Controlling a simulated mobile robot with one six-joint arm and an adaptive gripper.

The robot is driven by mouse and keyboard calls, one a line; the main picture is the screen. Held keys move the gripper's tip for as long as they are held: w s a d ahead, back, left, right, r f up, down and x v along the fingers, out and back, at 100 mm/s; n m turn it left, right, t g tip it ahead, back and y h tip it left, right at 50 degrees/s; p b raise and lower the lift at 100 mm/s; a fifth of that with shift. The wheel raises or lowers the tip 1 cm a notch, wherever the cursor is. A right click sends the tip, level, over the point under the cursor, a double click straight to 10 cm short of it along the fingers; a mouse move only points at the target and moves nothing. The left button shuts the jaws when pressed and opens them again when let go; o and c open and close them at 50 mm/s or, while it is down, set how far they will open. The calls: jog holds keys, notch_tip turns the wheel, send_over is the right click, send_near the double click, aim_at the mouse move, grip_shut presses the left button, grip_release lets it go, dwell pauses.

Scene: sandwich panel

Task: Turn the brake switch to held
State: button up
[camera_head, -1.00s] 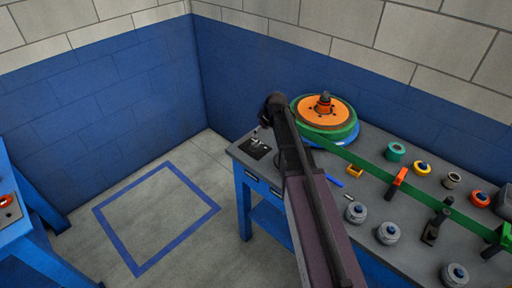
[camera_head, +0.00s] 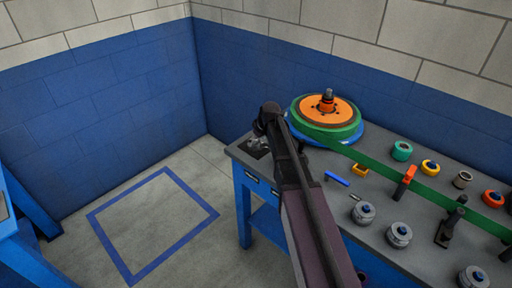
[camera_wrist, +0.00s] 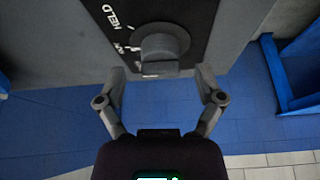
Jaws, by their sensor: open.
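The brake switch is a round grey knob (camera_wrist: 163,45) with a grip bar, on a dark plate (camera_wrist: 195,14) in the wrist view. The white word HELD shows at the plate's upper left; other small markings beside the knob are partly hidden. The bar lies away from the HELD label, toward my gripper. My gripper (camera_wrist: 161,76) is open and empty, with one finger to each side of the knob's near end. In the head view the switch plate (camera_head: 262,153) is at the bench's left corner, partly covered by my arm.
The grey bench top (camera_head: 330,215) carries an orange and green reel (camera_head: 325,111) with a green belt (camera_head: 375,163) running right. A blue stick (camera_head: 337,179), a yellow block (camera_head: 333,171) and several grey spools lie nearby. Floor left of the bench is clear.

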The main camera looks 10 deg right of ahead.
jog(key=shift+b+x, duration=0.65)
jog(key=shift+x, duration=0.35)
